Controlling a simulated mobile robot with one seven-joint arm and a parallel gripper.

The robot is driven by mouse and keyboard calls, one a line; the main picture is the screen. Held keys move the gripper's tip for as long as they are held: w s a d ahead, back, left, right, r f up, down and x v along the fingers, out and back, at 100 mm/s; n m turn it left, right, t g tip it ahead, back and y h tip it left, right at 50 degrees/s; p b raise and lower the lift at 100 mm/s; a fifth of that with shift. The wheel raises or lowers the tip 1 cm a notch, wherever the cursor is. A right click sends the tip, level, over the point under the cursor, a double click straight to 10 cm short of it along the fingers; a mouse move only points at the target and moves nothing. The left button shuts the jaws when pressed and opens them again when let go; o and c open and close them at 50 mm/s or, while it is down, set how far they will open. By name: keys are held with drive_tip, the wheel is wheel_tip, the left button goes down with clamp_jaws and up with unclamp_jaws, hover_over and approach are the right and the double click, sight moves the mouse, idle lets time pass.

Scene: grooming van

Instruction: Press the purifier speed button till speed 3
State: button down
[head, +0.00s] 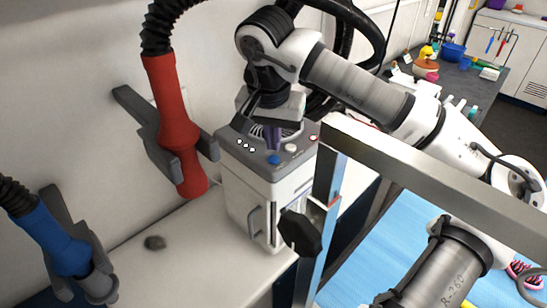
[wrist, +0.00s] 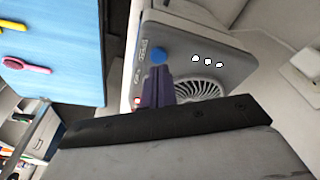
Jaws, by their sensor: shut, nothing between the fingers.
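The purifier (head: 245,195) is a white box with a grey top, standing on a white counter. On its top are a blue button (head: 273,160), a white button (head: 291,148), a red-and-white button (head: 313,138) and a row of three white dots (head: 246,146). In the wrist view the blue button (wrist: 158,56), the three white dots (wrist: 207,61) and the round vent (wrist: 200,88) show. My gripper (head: 273,146) is shut and empty, pointing down at the top. Its dark purple fingertips (wrist: 158,78) are close beside the blue button; I cannot tell whether they touch it.
A red hose nozzle (head: 172,115) and a blue one (head: 58,245) hang in wall holders at left. A dark stone-like lump (head: 155,243) lies on the counter (head: 195,250). A metal rail (head: 430,175) crosses at right. The counter's front left is mostly clear.

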sight(273, 158)
wheel_tip(273, 158, up, 5)
drive_tip(key=p, duration=0.2)
drive_tip(key=shift+p, duration=0.35)
drive_tip(key=shift+f, duration=0.15)
